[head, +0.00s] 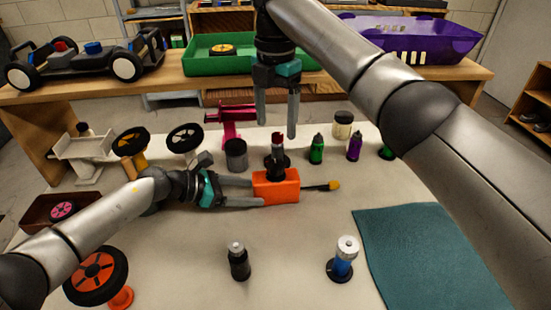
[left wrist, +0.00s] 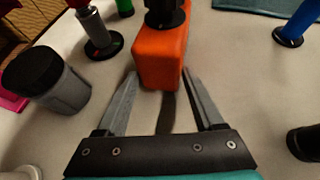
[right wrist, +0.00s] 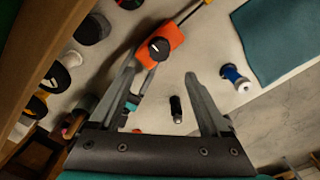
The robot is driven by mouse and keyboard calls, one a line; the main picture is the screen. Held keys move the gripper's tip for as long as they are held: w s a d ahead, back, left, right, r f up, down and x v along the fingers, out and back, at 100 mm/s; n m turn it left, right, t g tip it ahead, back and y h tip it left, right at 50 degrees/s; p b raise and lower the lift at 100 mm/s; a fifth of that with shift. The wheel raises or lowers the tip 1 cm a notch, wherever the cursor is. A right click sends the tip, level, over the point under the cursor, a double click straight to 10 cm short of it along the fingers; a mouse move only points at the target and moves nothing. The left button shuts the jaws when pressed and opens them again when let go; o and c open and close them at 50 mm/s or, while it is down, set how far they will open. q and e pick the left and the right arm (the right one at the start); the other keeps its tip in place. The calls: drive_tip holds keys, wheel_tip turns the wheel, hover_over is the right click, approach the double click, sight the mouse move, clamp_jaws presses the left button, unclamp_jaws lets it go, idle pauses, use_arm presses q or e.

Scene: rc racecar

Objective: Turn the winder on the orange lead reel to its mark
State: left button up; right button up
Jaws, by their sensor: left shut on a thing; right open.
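The orange lead reel (head: 277,189) stands on the white table, with a black winder (head: 276,165) on its top. A dark lead with a yellow end (head: 333,185) runs out to its right. In the right wrist view the winder (right wrist: 158,47) is a round black knob with a pale line on it. My left gripper (head: 257,191) is shut on the reel body, with one finger on each side; the left wrist view shows the reel (left wrist: 160,57) between the fingertips. My right gripper (head: 277,131) is open and empty, pointing down above the winder.
Several small bottles stand behind the reel, including a green one (head: 316,149) and a grey jar (head: 236,155). A black bottle (head: 239,261) and a blue one (head: 342,258) stand in front. A teal mat (head: 430,255) lies at the right. Wheels are at the left.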

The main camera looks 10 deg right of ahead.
sight(276, 165)
wheel_tip(276, 165, down, 10)
drive_tip(key=shift+f, duration=0.25)
clamp_jaws()
idle(0.7)
